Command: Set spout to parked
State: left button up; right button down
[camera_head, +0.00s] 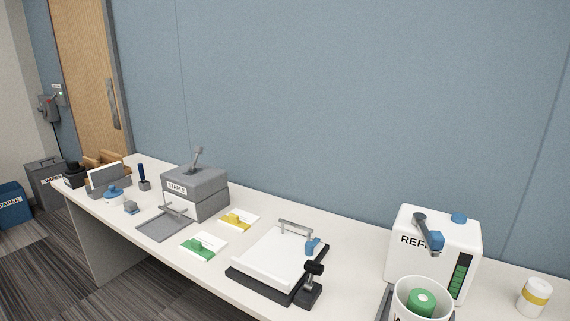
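The spout (422,226) is a dark grey arm with a blue block at its tip. It sits on the upper front of a white refill box (400,265) at the right, whose label is partly covered by the spout. The spout reaches outward and down to the right from its pivot. I see no marking that reads parked. Neither of my grippers is in view.
A white cup (405,300) holding a green object stands in front of the refill box. A yellow-banded white jar (534,298) is to its right. A white-topped press (275,258), colored blocks and a grey stapler box (205,190) lie left along the table.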

aim_at(433, 240)
jog(key=i+j, duration=0.1)
jog(key=j, duration=0.25)
jog(key=i+j, duration=0.15)
jog(key=j, duration=0.2)
jog(key=i+j, duration=0.1)
jog(key=j, duration=0.25)
jog(key=i+j, duration=0.15)
jog(key=j, duration=0.15)
